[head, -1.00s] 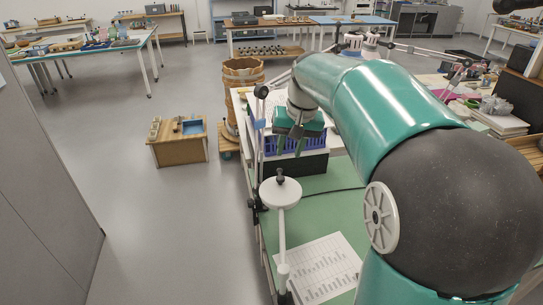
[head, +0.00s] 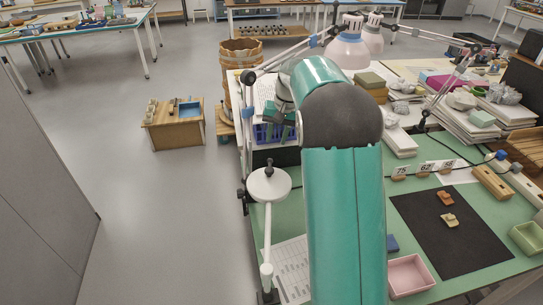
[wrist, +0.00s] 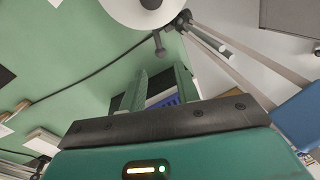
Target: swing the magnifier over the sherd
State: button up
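The magnifier (head: 269,184) has a round white head with a black knob on top and a pale arm running down to a base at the green table's left edge. My gripper (head: 272,124) is behind the magnifier head, over the blue crate. In the wrist view my gripper (wrist: 160,75) is open and empty, its fingers apart. The magnifier head (wrist: 145,8) shows beyond the fingertips there, cut off by the top edge.
A blue crate (head: 262,136) stands behind the magnifier. A printed sheet (head: 292,268) lies beside its arm. Open floor (head: 170,220) lies to the left.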

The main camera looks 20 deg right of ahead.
aim_at(270, 162)
jog(key=f, duration=0.3)
jog(key=a+f, duration=0.1)
jog(key=f, duration=0.4)
jog(key=shift+w+a+f, duration=0.25)
jog(key=shift+w+f, duration=0.1)
jog(key=shift+f, duration=0.05)
grip_shut()
